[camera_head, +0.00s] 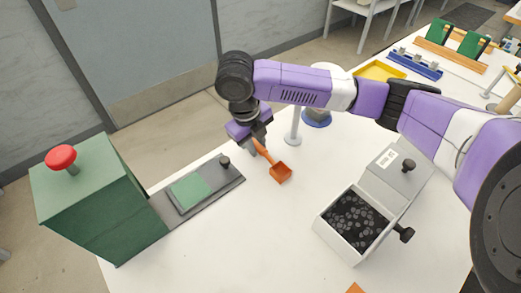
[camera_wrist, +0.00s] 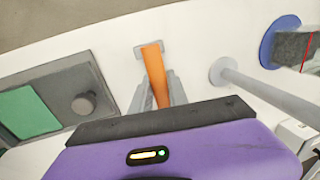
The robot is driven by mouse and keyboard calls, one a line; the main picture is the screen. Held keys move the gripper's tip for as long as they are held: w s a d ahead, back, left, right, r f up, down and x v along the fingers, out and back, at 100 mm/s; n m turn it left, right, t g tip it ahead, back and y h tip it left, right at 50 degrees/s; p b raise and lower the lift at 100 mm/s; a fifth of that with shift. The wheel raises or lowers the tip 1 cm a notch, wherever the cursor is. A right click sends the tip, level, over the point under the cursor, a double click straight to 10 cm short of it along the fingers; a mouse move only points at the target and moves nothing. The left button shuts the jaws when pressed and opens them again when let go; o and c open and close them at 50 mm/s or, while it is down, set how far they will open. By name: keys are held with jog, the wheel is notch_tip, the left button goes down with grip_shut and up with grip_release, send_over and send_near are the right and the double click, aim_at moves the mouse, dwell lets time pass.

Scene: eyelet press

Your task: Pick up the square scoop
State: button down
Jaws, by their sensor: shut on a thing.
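The orange square scoop (camera_head: 279,172) is at the middle of the white table, its square pan toward the lower right and its handle rising up to the left. My gripper (camera_head: 257,147) is shut on the scoop's handle. In the wrist view the orange handle (camera_wrist: 155,75) stands between my two fingers (camera_wrist: 156,98), and the pan is hidden. I cannot tell whether the pan touches the table.
A green press (camera_head: 85,195) with a red button and a grey base with a green pad (camera_head: 190,193) stand at left. A grey bin (camera_head: 355,222) of dark pieces is at right.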

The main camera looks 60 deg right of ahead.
aim_at(256, 143)
notch_tip(256, 143, up, 20)
jog(key=shift+f+p, duration=0.15)
jog(key=shift+p, duration=0.3)
dwell(0.4)
